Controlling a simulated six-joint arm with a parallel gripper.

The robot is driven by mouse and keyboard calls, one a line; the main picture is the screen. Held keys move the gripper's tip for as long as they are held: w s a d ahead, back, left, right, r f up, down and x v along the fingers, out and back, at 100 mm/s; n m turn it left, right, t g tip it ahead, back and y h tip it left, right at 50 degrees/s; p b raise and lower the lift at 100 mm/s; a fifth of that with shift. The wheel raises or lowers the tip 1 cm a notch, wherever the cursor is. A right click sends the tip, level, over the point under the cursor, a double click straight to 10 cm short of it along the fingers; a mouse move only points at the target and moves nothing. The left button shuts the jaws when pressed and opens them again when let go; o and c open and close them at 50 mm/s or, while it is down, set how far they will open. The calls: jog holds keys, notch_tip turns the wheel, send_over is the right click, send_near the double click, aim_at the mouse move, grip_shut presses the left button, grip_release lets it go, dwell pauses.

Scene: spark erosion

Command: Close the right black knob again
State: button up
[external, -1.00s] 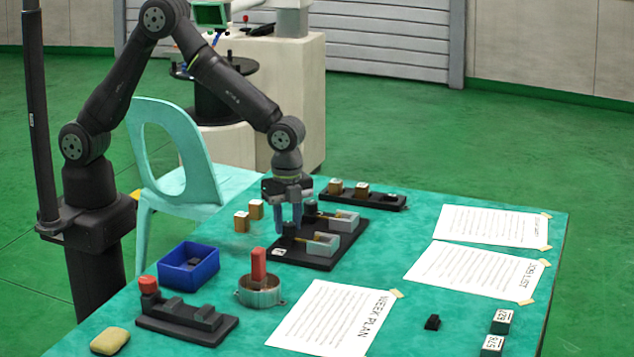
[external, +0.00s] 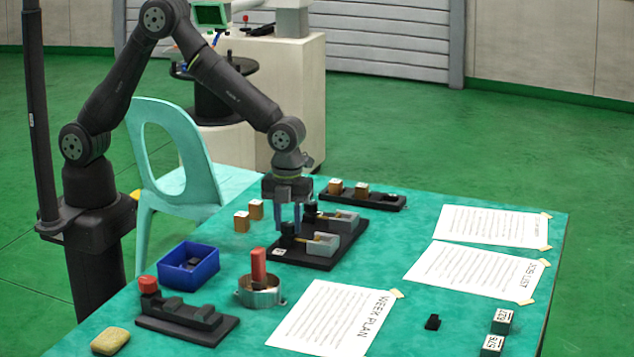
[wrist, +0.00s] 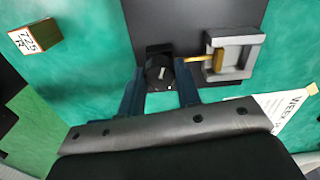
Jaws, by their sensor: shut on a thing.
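A dark base plate (external: 318,262) on the green table carries two black knobs, each beside a grey block with a brass-coloured lever. The nearer black knob (external: 288,229) is between the blue fingers of my gripper (external: 290,222), which points down at it. In the wrist view, my gripper (wrist: 160,76) is shut on this black knob (wrist: 158,68), one finger on each side; a pale pointer mark shows on its top. Its brass lever (wrist: 195,59) reaches into the grey block (wrist: 240,55) on the right. The other black knob (external: 311,207) stands farther back, free of my gripper.
Small wooden blocks (external: 241,222) stand left of the plate. A dark rack (external: 380,202) lies behind it. A blue bin (external: 212,267), a metal ring holding a red-topped part (external: 258,268), and a black fixture (external: 180,322) are in front. Paper sheets (external: 325,318) lie to the right.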

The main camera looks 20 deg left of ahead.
aim_at(288, 223)
dwell(0.3)
jog(key=o, duration=1)
jog(key=shift+c, duration=0.2)
jog(key=shift+r, duration=0.1)
notch_tip(288, 223, up, 17)
jog(key=shift+r, duration=0.15)
notch_tip(288, 223, down, 18)
jog(key=shift+r, duration=0.25)
dwell(0.5)
